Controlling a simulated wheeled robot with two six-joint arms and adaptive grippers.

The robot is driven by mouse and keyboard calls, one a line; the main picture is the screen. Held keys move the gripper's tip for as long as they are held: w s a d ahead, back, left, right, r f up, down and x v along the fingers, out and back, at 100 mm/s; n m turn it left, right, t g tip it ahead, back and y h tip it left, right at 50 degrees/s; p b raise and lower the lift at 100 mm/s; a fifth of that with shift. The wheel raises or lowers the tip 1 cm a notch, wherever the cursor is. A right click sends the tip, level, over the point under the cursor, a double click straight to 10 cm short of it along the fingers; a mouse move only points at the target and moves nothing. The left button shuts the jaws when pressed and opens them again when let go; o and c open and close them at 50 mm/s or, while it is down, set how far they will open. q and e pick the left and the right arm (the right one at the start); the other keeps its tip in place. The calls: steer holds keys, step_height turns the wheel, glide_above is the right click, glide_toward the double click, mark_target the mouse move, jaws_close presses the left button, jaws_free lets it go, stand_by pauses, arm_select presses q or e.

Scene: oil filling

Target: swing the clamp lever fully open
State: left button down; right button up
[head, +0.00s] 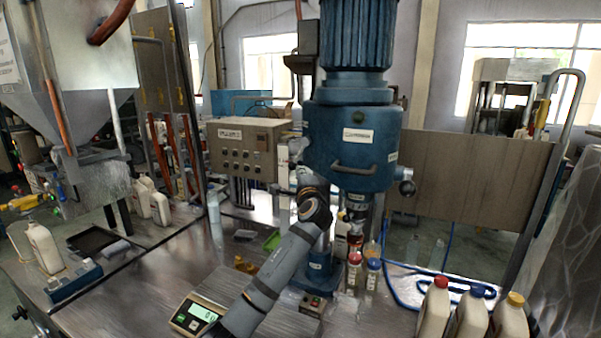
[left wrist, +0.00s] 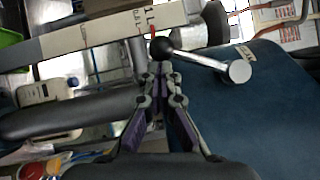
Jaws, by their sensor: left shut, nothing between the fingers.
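The clamp lever (left wrist: 205,60) shows in the left wrist view as a bright metal rod with a black ball knob at its left end and a round metal hub at its right end. It stands out beside the dark blue mixer body (left wrist: 275,110). My left gripper (left wrist: 158,72) is shut and empty, its fingertips just below the black knob; I cannot tell whether they touch it. In the head view my left arm reaches up to the left side of the blue mixer (head: 350,140), and the lever there is hidden or too small to make out. My right gripper is not in view.
A control box (head: 240,150) stands left of the mixer. A scale (head: 194,316) lies on the steel table in front. Small capped bottles (head: 354,272) stand by the mixer base, and larger white bottles (head: 470,312) stand at the right. A steel hopper (head: 85,60) is at the left.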

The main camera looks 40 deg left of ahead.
arm_select(q)
steer(key=shift+s+a+m, duration=0.1)
steer(key=shift+a+m, duration=0.2)
steer(key=shift+m, duration=0.1)
steer(key=shift+a+m+t+b, duration=0.15)
steer(key=shift+m+t+b, duration=0.15)
steer(key=shift+t+b, duration=0.1)
steer(key=m, duration=0.1)
steer(key=a+m+t+b, duration=0.1)
steer(key=s+a+m+t+b, duration=0.1)
steer(key=shift+a+r+y, duration=0.15)
steer(key=shift+r+y, duration=0.1)
steer(key=shift+y, duration=0.15)
step_height(320, 180, up, 7)
steer(key=m+t+h+b, duration=0.5)
steer(key=m+t+b, duration=0.15)
steer(key=m, duration=0.75)
glide_above(290, 167)
steer(key=s+a, duration=0.3)
steer(key=a, duration=0.1)
steer(key=shift+w+d+f+t+p, duration=0.2)
steer(key=shift+w+t+p, duration=0.1)
steer(key=shift+t, duration=0.15)
